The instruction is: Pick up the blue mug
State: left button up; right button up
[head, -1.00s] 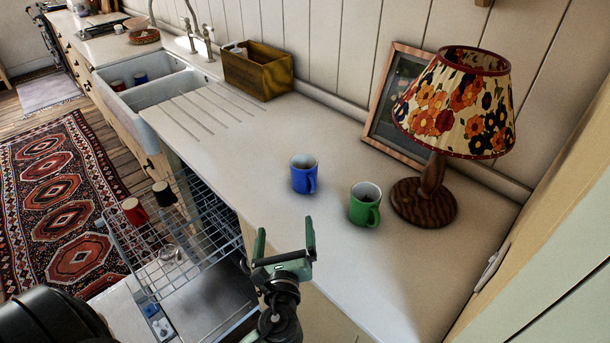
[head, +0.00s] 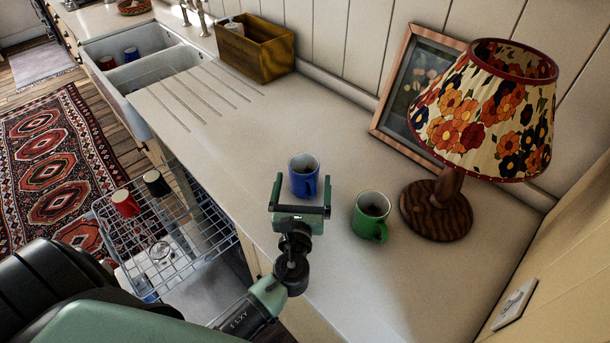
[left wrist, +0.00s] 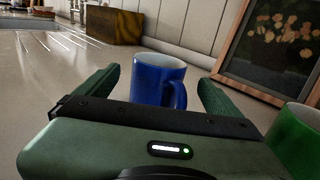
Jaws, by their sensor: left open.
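The blue mug (head: 303,172) stands upright on the pale countertop, its handle towards the right and front. My left gripper (head: 303,190) is open at the near side of the mug. In the left wrist view the blue mug (left wrist: 157,80) shows between the two green fingers (left wrist: 160,88), a little beyond them or level with their tips; I cannot tell how deep it sits. Its lower part is hidden behind the gripper body. The mug's handle points to the right finger. My right gripper is not in view.
A green mug (head: 371,215) stands close to the right of my left gripper. A flowered lamp (head: 485,110) and a framed picture (head: 415,85) stand behind it. A wooden box (head: 256,50) is at the back. A dish rack (head: 165,240) is pulled out below the counter's front edge.

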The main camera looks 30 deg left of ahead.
aim_at(303, 180)
pick_arm(q)
jog(key=x, duration=0.3)
jog(key=p+x, duration=0.1)
jog(key=x, duration=0.1)
jog(key=shift+s+a+f, duration=0.1)
jog(key=shift+f, duration=0.25)
jog(key=shift+s, duration=0.1)
jog(key=shift+c, duration=0.7)
jog(key=c, duration=1.7)
jog(key=shift+r, duration=0.1)
jog(key=shift+r, duration=0.1)
notch_tip(303, 180, up, 19)
jog(key=p, duration=0.5)
jog(key=s+d+r+p, duration=0.1)
jog(key=s+d+r, duration=0.1)
jog(key=s, duration=0.2)
jog(key=s+d+r+p, duration=0.2)
jog(key=s, duration=0.3)
jog(key=s+d+r+p, duration=0.1)
jog(key=s+d, duration=0.2)
jog(key=s, duration=0.2)
jog(key=shift+s+r+p, duration=0.2)
jog(key=shift+r+p, duration=0.1)
jog(key=shift+r, duration=0.1)
